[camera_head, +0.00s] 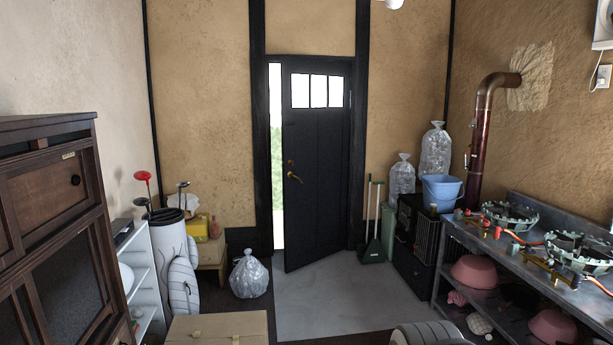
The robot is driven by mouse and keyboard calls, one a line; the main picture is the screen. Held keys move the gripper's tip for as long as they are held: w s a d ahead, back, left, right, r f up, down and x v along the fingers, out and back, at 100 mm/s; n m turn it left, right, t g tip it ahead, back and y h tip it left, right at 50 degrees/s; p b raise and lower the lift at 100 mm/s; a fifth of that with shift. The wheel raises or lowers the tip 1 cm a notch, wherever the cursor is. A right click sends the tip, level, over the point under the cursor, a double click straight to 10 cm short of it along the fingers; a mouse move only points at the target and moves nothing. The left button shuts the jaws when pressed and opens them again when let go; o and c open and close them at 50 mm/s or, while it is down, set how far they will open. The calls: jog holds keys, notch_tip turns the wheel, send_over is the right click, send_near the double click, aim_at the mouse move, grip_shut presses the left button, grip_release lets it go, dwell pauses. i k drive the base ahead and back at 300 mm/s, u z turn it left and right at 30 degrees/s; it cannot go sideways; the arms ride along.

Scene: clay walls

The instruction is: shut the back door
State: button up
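The back door (318,190) is a dark panelled door with small panes near its top, in the middle of the head view. It stands partly open: a bright gap with greenery shows along its left side, and its lower left corner juts into the room. A brass handle (293,174) sits near its left edge. The dark frame (257,120) surrounds it. My gripper is not in view.
Grey floor (340,300) in front of the door is clear. A cardboard box (218,328), a clear bag (249,275) and a golf bag (172,255) stand left. A dark cabinet (50,220) is nearer left. A metal rack (520,245) with burners and a blue bucket (441,190) stand right.

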aim_at(315, 93)
jog(key=u, duration=0.05)
jog(key=k, duration=0.5)
jog(key=z, duration=0.3)
jog(key=i, duration=4.9)
jog(key=u, duration=0.55)
jog(key=i, duration=1.65)
jog(key=z, duration=0.1)
